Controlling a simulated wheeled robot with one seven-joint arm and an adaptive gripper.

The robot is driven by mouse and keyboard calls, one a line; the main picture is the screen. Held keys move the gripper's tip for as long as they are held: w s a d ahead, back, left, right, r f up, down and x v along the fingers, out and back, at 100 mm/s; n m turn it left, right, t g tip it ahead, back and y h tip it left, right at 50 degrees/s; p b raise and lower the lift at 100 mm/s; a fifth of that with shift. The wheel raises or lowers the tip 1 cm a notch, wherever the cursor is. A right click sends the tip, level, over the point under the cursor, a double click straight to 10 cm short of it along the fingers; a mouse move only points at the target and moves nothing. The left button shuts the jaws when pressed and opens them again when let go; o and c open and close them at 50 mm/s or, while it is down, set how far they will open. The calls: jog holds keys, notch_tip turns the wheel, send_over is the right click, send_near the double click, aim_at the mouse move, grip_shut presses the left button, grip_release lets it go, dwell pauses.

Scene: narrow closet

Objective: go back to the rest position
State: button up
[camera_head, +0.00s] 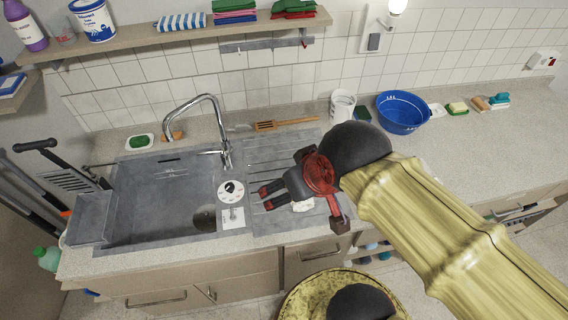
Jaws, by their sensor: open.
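My gripper (268,196) is in the middle of the view, above the ribbed drainboard (262,160) to the right of the sink basin. Its two dark fingers point left and stand apart, with nothing between them. A small white thing (302,206) shows just below the gripper; I cannot tell what it is. My yellow arm reaches in from the lower right and hides part of the counter.
The grey sink (160,190) with its curved tap (226,140) is left of the gripper. A blue tub (403,112) and a white cup (342,105) stand behind my arm. A shelf (180,38) runs above. The right counter (490,150) is mostly clear.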

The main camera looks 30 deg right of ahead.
notch_tip(320, 180, down, 10)
jog(key=b, duration=0.9)
jog(key=shift+r+b, duration=0.15)
jog(key=shift+b, duration=0.15)
jog(key=shift+r, duration=0.15)
jog(key=shift+c, duration=0.7)
